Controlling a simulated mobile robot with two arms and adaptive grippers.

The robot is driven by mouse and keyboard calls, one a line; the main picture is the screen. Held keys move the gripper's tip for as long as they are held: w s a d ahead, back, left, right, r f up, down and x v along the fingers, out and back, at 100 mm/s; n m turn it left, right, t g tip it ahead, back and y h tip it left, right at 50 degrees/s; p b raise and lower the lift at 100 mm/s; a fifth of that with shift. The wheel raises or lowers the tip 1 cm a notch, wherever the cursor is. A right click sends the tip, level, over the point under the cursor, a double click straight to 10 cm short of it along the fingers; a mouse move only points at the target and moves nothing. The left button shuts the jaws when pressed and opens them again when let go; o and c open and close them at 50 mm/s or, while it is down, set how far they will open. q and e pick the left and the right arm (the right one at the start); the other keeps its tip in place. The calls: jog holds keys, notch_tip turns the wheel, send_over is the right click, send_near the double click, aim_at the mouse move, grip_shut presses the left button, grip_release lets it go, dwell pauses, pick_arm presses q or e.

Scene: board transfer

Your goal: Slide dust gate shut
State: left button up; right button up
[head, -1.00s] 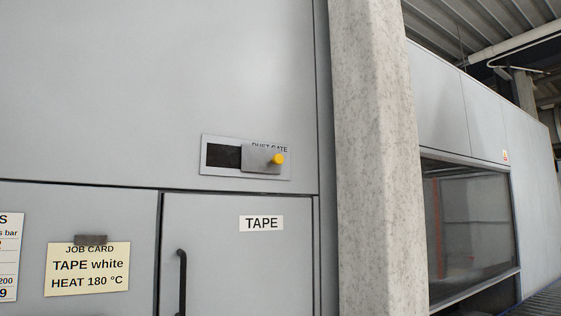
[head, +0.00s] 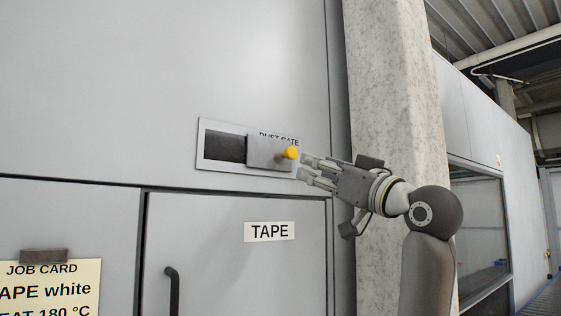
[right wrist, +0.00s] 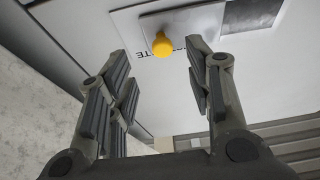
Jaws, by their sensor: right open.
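The dust gate is a grey sliding plate (head: 264,150) with a yellow knob (head: 291,153), set in a light frame (head: 229,167) on the grey cabinet wall. The plate covers the right part of the frame, and the dark opening (head: 225,147) shows on its left. My right gripper (head: 306,168) is open and empty, just right of the knob. In the right wrist view, the knob (right wrist: 162,44) appears ahead of and between the open fingers (right wrist: 158,75), apart from them. The plate (right wrist: 190,22) and dark opening (right wrist: 250,14) also show there. My left gripper is not in view.
A cabinet door (head: 230,270) with a TAPE label (head: 269,232) and a dark handle (head: 171,290) is below the gate. A job card (head: 50,290) hangs at lower left. A concrete column (head: 385,80) stands right of the cabinet, behind my right arm.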

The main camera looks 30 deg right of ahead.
aim_at(293, 154)
jog(key=w+r+p, duration=0.3)
jog(key=shift+a+r, duration=0.2)
jog(key=w, duration=0.1)
jog(key=w+p, duration=0.1)
jog(key=w, duration=0.1)
jog(key=shift+w+a+r, duration=0.15)
jog(key=shift+w+r, duration=0.1)
jog(key=shift+w, duration=0.05)
jog(key=shift+w+r+p, duration=0.2)
jog(key=shift+w+p, duration=0.35)
jog(key=shift+w, duration=0.15)
jog(key=shift+c, duration=0.9)
jog(key=c, duration=0.5)
grip_shut()
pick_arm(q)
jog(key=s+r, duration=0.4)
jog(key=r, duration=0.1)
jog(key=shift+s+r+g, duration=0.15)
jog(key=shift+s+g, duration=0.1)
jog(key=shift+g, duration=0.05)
